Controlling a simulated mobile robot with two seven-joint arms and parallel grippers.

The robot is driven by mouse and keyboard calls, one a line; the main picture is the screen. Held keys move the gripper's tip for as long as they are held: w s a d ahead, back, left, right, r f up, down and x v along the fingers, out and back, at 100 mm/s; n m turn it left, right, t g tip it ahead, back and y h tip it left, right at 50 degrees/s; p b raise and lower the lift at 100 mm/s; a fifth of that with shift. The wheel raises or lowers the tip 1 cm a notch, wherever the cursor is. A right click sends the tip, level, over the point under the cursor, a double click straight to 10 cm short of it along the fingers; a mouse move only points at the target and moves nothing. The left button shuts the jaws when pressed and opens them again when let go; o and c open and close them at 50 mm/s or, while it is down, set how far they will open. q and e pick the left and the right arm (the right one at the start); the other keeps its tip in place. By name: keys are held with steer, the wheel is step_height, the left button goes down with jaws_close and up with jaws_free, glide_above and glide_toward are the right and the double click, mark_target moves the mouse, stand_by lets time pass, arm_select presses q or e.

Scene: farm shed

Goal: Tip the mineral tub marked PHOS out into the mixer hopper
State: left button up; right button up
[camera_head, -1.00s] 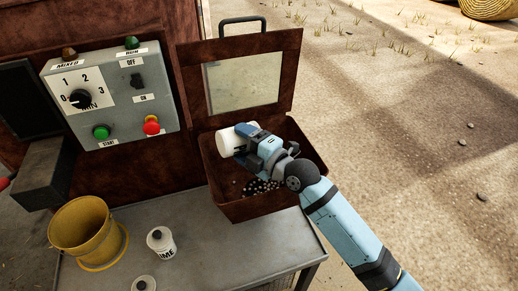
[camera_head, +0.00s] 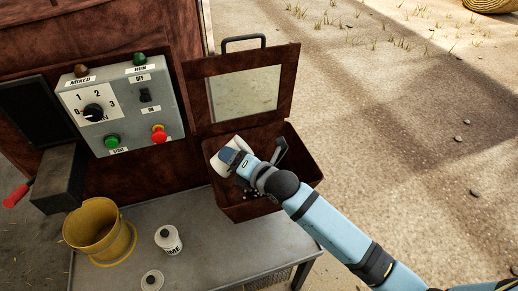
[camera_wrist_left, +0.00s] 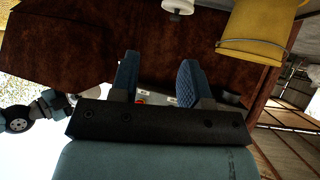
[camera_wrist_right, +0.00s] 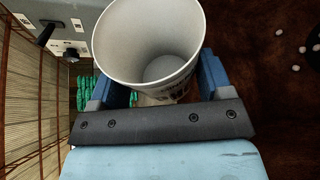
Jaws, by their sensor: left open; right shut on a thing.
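My right gripper (camera_head: 236,162) is shut on a white tub (camera_head: 226,156) in the open brown mixer hopper (camera_head: 262,208). In the right wrist view the tub (camera_wrist_right: 150,50) sits between the fingers with its open mouth facing the camera. Its inside looks empty down to the grey bottom. Its dark lettering is partly hidden, so I cannot read the mark. In the head view the tub is tilted, and my wrist hides part of it. Pale pellets (camera_wrist_right: 296,68) lie on a dark brown surface. My left gripper (camera_wrist_left: 157,68) is open and empty, outside the head view.
A white tub marked "IME" (camera_head: 168,241) stands on the grey table (camera_head: 215,245), near a loose white lid (camera_head: 151,282) and a yellow bucket (camera_head: 98,234). The control panel (camera_head: 122,105) is left of the hopper. The raised hopper lid (camera_head: 243,92) stands behind it.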

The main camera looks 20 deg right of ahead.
mark_target(217, 169)
steer(key=shift+f+n+h+p, duration=0.25)
steer(key=shift+n+h+p, duration=0.35)
steer(key=shift+p, duration=0.45)
steer(key=a+n+h+p, duration=0.1)
steer(key=p, duration=0.2)
steer(key=a+r+n+h+p, duration=0.1)
steer(key=n+p, duration=0.1)
steer(key=p, duration=0.2)
steer(key=a+r+n+h+p, duration=0.1)
steer(key=a+n+p, duration=0.1)
steer(key=p, duration=0.2)
steer(key=shift+s+r, duration=0.25)
steer(key=shift+s, duration=0.05)
steer(key=shift+s+a+r+n+h+p, duration=0.1)
steer(key=shift+a+n+h+p, duration=0.2)
steer(key=shift+n+h+p, duration=0.45)
steer(key=shift+a+p, duration=0.15)
steer(key=shift+p, duration=0.35)
